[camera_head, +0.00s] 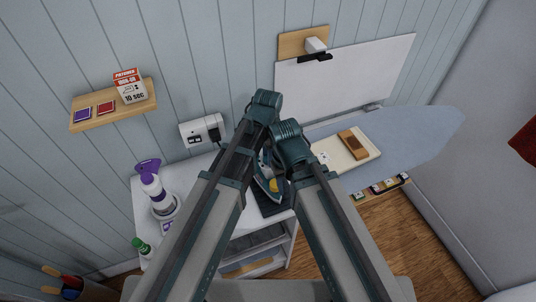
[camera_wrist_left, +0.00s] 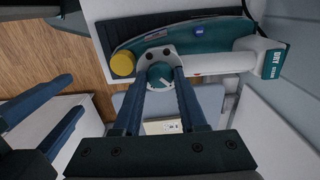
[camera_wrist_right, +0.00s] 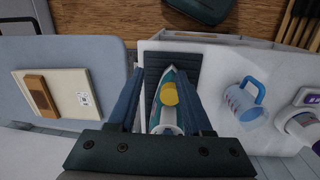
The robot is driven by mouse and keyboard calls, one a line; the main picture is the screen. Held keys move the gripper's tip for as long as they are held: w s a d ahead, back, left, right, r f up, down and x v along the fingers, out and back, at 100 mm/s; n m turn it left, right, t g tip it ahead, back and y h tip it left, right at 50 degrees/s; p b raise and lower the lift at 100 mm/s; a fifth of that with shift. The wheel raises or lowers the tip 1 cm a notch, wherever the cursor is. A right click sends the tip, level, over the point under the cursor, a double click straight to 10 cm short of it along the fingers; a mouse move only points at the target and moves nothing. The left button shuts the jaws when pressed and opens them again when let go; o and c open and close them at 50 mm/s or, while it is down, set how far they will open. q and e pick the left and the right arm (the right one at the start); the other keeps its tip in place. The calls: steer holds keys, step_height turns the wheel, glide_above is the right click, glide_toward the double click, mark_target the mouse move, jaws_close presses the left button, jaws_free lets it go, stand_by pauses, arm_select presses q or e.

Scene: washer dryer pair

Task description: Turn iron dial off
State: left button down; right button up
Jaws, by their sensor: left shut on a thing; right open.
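The teal and white iron (camera_wrist_left: 190,45) fills the top of the left wrist view, with a yellow knob (camera_wrist_left: 122,64) at one end. Its small teal dial (camera_wrist_left: 160,75) sits on a white plate. My left gripper (camera_wrist_left: 161,80) is shut on the dial, one finger on each side. In the head view the iron (camera_head: 268,185) is partly hidden behind my arms. In the right wrist view the iron (camera_wrist_right: 172,88) stands on a dark ribbed mat (camera_wrist_right: 155,60). My right gripper (camera_wrist_right: 162,85) is open and apart from the dial, its fingers framing the iron in that view.
A blue measuring cup (camera_wrist_right: 243,98) is beside the mat. The ironing board (camera_head: 410,145) at right carries a pale book (camera_head: 345,157). A wall socket (camera_head: 202,130) is behind.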

arm_select(q)
steer(key=n, duration=0.4)
steer(key=shift+n, duration=0.3)
steer(key=n, duration=0.4)
steer(key=shift+n, duration=0.3)
steer(key=shift+c, duration=2.2)
jaws_free()
steer(key=shift+r, duration=0.15)
step_height(320, 180, up, 14)
steer(key=p, duration=1.4)
steer(key=shift+f, duration=0.25)
